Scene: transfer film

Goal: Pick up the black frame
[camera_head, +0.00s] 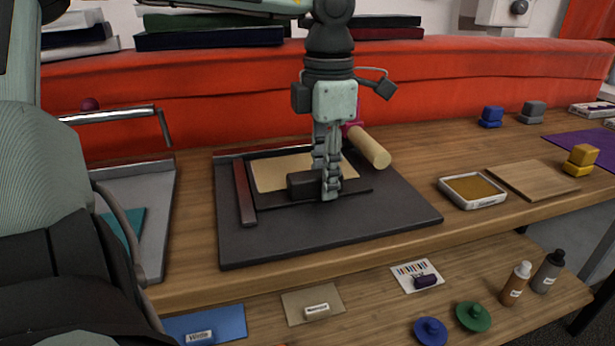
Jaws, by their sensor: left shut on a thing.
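The black frame (265,199) lies flat around a cream sheet on a dark grey board (290,235) on the wooden table. A small black block (302,184) stands on the frame's near side. My left gripper (331,194) points straight down at the near side of the frame, right beside this block. Its fingers are close together and shut on the frame; they hide the exact spot of contact. I cannot tell any gap between frame and board. My right gripper is not in view.
A roller (369,147) lies behind my gripper. A white tray (473,191) and a wooden board (533,180) are to the right. A grey metal bed with a bar (110,116) stands left. Bottles and lids sit on the lower shelf (370,315).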

